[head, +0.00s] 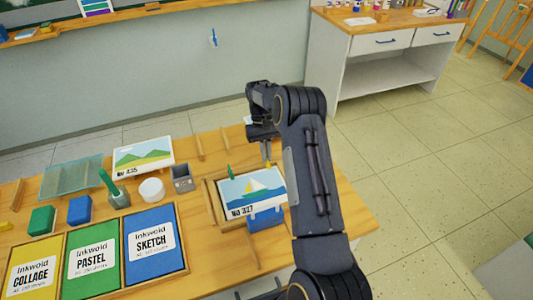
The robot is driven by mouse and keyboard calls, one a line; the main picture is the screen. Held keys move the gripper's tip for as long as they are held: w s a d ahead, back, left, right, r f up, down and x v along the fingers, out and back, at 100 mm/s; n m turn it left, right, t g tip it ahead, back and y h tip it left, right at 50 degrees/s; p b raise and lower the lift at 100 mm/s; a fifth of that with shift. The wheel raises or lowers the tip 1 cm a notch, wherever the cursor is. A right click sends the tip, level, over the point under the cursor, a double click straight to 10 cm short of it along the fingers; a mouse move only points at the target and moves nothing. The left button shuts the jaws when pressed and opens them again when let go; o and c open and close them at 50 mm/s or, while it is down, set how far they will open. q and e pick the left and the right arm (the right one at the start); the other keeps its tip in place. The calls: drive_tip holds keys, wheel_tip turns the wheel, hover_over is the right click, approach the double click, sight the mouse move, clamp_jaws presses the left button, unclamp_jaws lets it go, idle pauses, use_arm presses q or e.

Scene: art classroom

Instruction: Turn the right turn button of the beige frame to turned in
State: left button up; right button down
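The beige frame (212,206) lies on the wooden table, with a sailboat picture marked No 327 (250,192) over it. A small green piece (229,169) shows at the picture's upper edge; I cannot tell if it is a turn button. My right gripper (266,158) points down just beyond the frame's far edge, near its far right corner. Its fingers are small and partly hidden, so I cannot tell how far apart they are or if they touch anything. The right turn button cannot be made out. My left gripper is out of view.
Collage, pastel and sketch pads (182,275) lie front left. A cabinet (385,65) stands behind.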

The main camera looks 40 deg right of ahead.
drive_tip(key=shift+n+h, duration=0.3)
drive_tip(key=shift+n, duration=0.3)
drive_tip(key=c, duration=1.6)
unclamp_jaws()
drive_tip(key=shift+r, duration=0.1)
drive_tip(key=v, duration=0.7)
drive_tip(key=shift+w+r, duration=0.2)
drive_tip(key=shift+r, duration=0.1)
